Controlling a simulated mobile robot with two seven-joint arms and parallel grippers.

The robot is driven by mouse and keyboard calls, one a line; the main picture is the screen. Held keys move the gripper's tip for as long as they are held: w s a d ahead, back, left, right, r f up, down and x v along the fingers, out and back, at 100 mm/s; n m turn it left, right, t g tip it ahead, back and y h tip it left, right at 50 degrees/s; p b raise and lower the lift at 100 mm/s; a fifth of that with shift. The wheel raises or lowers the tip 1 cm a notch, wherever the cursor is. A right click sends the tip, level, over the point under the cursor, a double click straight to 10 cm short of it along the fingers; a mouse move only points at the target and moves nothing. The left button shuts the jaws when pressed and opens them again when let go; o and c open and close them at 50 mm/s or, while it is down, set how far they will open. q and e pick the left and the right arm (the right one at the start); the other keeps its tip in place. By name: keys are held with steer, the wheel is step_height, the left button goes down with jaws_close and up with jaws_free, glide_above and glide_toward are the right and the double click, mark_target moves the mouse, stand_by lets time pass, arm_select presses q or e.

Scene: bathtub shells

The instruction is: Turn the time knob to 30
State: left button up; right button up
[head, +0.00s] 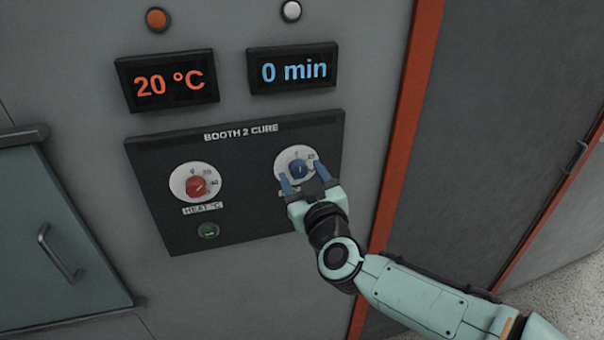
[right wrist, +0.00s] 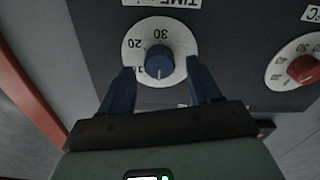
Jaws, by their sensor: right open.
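The blue time knob (head: 298,169) sits on a white dial at the right of the black "BOOTH 2 CURE" panel (head: 240,215). The display above it (head: 292,71) reads 0 min. My right gripper (head: 304,179) is open in front of the dial, with its blue fingers on either side of the knob. In the right wrist view the knob (right wrist: 159,62) shows between the spread fingers, and I cannot tell if they touch it. The marks 20 and 30 are readable there, and a pale line on the knob points down in that view, away from 30. My left gripper is not in view.
A red heat knob (head: 196,187) is on the panel's left, with a green button (head: 208,231) below it. The heat display (head: 167,82) reads 20 °C. A door with a handle (head: 60,253) is at left. An orange edge strip (head: 402,130) runs down the right.

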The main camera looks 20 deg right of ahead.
steer(key=shift+w, duration=0.45)
steer(key=shift+c, duration=0.3)
steer(key=c, duration=1)
